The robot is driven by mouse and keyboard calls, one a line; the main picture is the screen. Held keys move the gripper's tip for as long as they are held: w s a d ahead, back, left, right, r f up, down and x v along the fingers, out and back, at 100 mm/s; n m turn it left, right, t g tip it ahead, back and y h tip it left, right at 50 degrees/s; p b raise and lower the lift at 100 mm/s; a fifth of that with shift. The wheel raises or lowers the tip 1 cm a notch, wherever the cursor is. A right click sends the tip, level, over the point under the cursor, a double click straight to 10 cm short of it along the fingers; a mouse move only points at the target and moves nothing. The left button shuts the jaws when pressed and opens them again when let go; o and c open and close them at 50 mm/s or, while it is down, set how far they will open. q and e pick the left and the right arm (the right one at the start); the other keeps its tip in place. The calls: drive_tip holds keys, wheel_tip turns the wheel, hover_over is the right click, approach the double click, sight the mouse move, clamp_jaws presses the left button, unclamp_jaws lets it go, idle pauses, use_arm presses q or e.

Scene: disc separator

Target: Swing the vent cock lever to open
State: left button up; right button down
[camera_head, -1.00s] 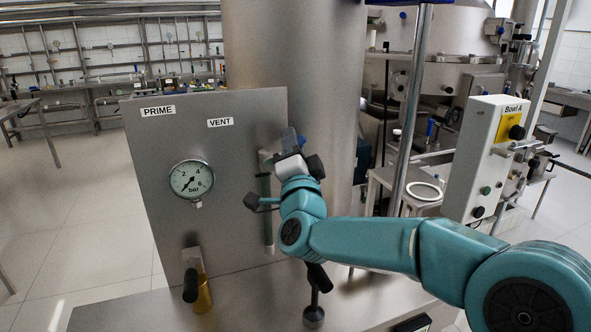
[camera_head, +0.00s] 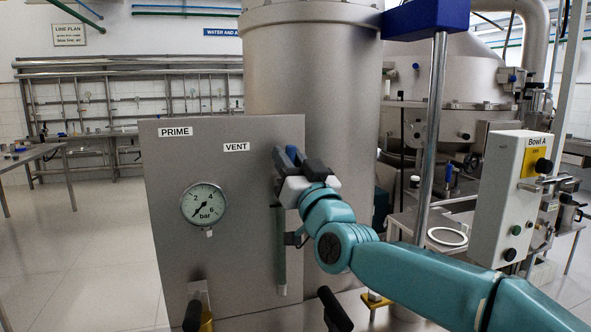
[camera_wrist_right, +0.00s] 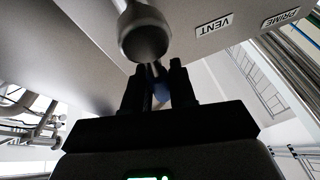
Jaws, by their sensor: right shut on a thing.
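The panel (camera_head: 235,270) carries a VENT label (camera_head: 236,147), and my right gripper (camera_head: 288,158) is at the panel's right edge just right of it. In the right wrist view, the dark fingers (camera_wrist_right: 161,88) are shut on a small blue piece, which I take as the vent cock lever (camera_wrist_right: 160,90). A rounded grey metal end (camera_wrist_right: 143,40) is just beyond the fingers. In the head view my gripper hides most of the cock, so the lever's exact angle is unclear. My left gripper is out of view.
A pressure gauge (camera_head: 204,204) and a PRIME label (camera_head: 175,132) are on the panel. A vertical tube (camera_head: 280,250) runs below my right gripper. Black-gripped handles (camera_head: 335,310) stand low in front. The Bowl A control box (camera_head: 508,200) is at right.

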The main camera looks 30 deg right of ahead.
drive_tip(key=shift+a+r+n+y+b, duration=0.1)
drive_tip(key=shift+a+n+y+b, duration=0.15)
drive_tip(key=shift+n, duration=0.3)
drive_tip(key=shift+a+n+y+b, duration=0.1)
drive_tip(key=shift+n+y, duration=0.25)
drive_tip(key=shift+n, duration=0.2)
drive_tip(key=c, duration=1)
unclamp_jaws()
drive_tip(key=shift+a, duration=0.1)
drive_tip(key=shift+s+f, duration=0.25)
drive_tip(key=shift+s, duration=0.05)
drive_tip(key=b+v, duration=0.1)
drive_tip(key=v, duration=0.4)
drive_tip(key=b+v, duration=0.1)
drive_tip(key=v, duration=0.4)
drive_tip(key=b+v, duration=0.2)
drive_tip(key=v, duration=0.3)
drive_tip(key=shift+s+r, duration=0.2)
drive_tip(key=shift+s, duration=0.15)
